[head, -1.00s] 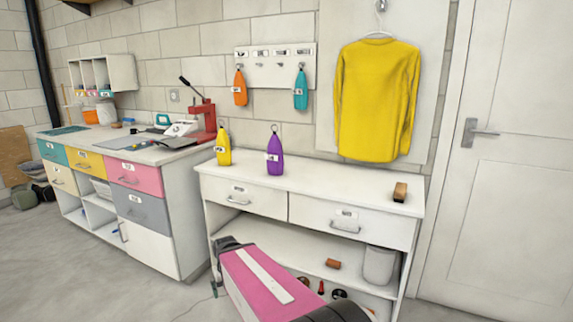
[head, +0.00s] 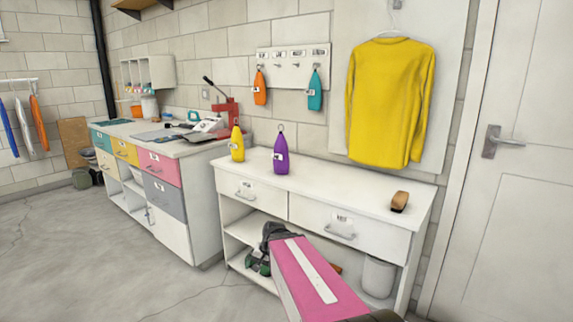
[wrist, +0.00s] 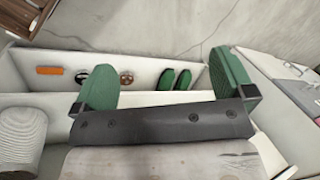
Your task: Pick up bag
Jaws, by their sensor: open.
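No plain bag stands out. The nearest shapes are tagged, bottle-like pouches. A yellow pouch (head: 237,145) and a purple pouch (head: 281,155) with a ring on top stand upright on the white table (head: 330,185). An orange pouch (head: 260,88) and a teal pouch (head: 315,92) hang from a wall hook board. My gripper (head: 257,262) is low in front of the table's open shelf, below and apart from the pouches. In the wrist view its green fingers (wrist: 165,82) are spread with nothing between them.
A brown-and-black brush-like object (head: 399,201) lies on the table's right end. A grey-white bin (head: 378,277) stands on the lower shelf. A yellow shirt (head: 390,100) hangs above. A drawer cabinet (head: 165,195) stands left, with clear floor (head: 90,265) before it. A door (head: 510,170) is at right.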

